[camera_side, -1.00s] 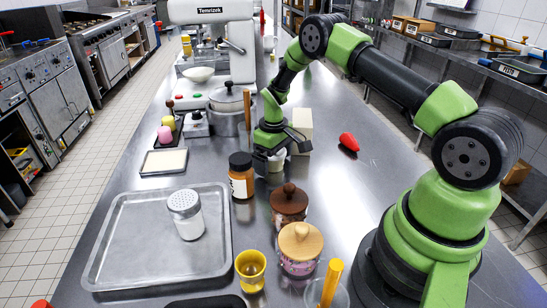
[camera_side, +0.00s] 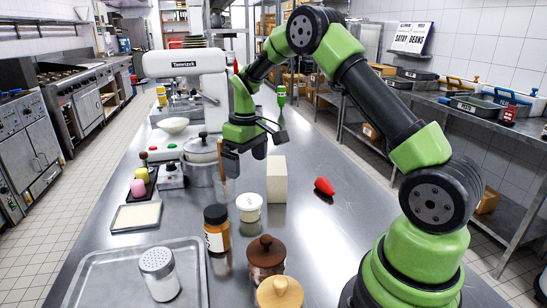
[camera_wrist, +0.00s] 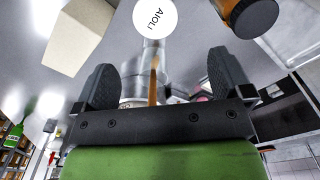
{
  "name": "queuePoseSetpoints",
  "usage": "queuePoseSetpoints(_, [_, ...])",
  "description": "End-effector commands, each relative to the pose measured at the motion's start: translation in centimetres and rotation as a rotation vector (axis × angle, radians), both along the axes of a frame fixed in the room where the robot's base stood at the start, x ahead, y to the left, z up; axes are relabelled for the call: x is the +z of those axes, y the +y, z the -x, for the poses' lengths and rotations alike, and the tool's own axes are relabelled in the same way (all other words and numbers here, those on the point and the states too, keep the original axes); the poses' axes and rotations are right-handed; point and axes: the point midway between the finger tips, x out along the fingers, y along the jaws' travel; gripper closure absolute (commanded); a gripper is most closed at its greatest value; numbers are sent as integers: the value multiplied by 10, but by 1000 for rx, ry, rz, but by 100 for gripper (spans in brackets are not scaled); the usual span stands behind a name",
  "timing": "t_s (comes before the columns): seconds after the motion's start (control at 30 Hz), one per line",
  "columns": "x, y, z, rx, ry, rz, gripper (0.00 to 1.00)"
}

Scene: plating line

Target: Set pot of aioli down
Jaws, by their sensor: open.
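An amber jar (camera_side: 216,229) stands left of the pot and a cream block (camera_side: 277,180) behind right. A lidded steel pot (camera_side: 202,160) is behind left. A red pepper (camera_side: 324,186) lies right. Wooden-lidded jars (camera_side: 266,254) and a tray (camera_side: 90,280) are nearer.

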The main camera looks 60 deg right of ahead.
Motion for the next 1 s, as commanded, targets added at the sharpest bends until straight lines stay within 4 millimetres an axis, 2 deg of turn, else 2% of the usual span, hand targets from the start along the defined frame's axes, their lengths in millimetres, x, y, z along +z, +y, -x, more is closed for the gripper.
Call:
queuePoseSetpoints(0.17, [69, 35, 19, -56, -117, -8, 3])
queuePoseSetpoints(0.3, [121, 67, 52, -117, -226, -36, 3])
queuePoseSetpoints(0.4, [147, 89, 83, -158, -300, -67, 3])
queuePoseSetpoints(0.5, [165, 107, 117, -199, -372, -107, 3])
queuePoseSetpoints(0.63, [176, 127, 161, -247, -456, -169, 3])
queuePoseSetpoints(0.8, [173, 142, 203, -296, -531, -243, 3])
queuePoseSetpoints(1.0, [167, 147, 222, -321, -564, -284, 3])
